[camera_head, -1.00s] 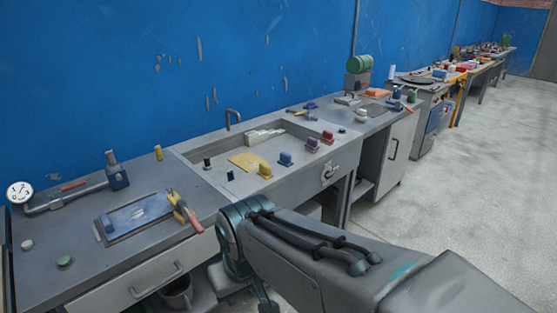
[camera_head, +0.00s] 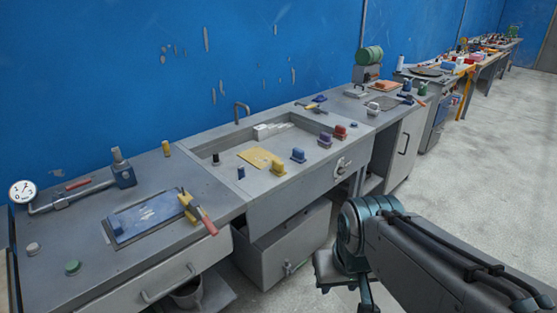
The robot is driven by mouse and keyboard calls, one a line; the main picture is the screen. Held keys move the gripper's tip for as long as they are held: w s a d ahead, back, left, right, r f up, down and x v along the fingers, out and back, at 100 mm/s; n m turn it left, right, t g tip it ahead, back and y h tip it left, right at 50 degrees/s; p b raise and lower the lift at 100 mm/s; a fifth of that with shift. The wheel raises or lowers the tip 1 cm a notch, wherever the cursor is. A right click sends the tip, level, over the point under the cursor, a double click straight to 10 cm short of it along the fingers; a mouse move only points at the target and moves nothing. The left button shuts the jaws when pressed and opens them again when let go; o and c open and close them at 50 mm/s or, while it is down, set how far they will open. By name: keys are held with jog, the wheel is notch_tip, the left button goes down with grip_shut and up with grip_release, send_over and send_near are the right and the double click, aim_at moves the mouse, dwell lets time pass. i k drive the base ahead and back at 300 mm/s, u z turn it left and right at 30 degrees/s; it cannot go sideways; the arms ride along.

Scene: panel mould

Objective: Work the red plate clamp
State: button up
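A small red clamp-like block (camera_head: 340,131) sits at the right end of a row along the front edge of the sunken basin (camera_head: 222,150). Beside it in the row are a purple block (camera_head: 325,139), a blue block (camera_head: 298,155) and a yellow block (camera_head: 277,168). A tool with yellow and red grips (camera_head: 197,212) lies at the right edge of a blue plate (camera_head: 145,218) on the left bench. I cannot tell how the red block is set. My arm is at the lower right, in front of the bench and apart from these things. My gripper does not show.
A gauge (camera_head: 22,192) and a pipe with a valve (camera_head: 122,170) stand at the left. A lever (camera_head: 342,167) juts from the bench front below the red block. A grey cabinet (camera_head: 285,245) is under the bench. Open floor (camera_head: 455,190) lies to the right.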

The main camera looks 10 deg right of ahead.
aim_at(214, 231)
jog(key=z, duration=2.8)
jog(key=k, duration=2)
jog(key=u, duration=2)
jog(key=i, duration=0.5)
